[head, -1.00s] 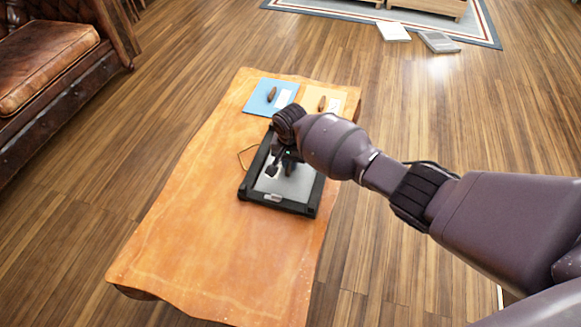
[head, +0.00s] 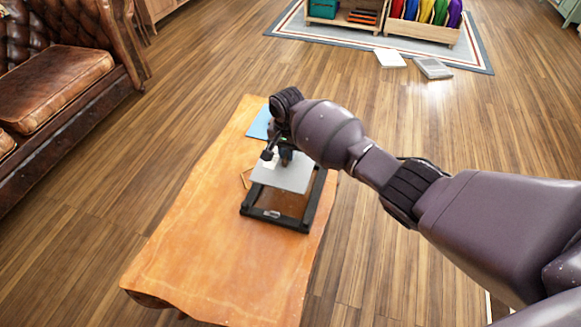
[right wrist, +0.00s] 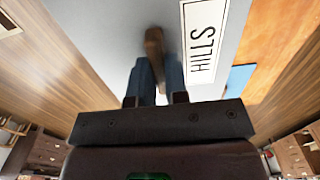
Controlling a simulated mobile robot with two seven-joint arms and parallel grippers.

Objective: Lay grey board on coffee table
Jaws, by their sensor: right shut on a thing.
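The grey board (head: 292,178) is up off the black frame (head: 247,210), which rests on the orange-brown coffee table (head: 200,250). Bare table shows through the frame's front part. My right gripper (head: 284,156) is shut on the board's brown knob. In the right wrist view, the knob (right wrist: 154,47) sits between the two fingers (right wrist: 158,80), and the grey board (right wrist: 100,35) carries a white label reading HILLS (right wrist: 203,40). My left gripper is not in view.
A blue board (head: 259,124) lies at the table's far end, partly behind my right arm. The table's near half is clear. A brown leather sofa (head: 55,85) stands at left. White and grey flat items (head: 433,69) lie on the floor beyond.

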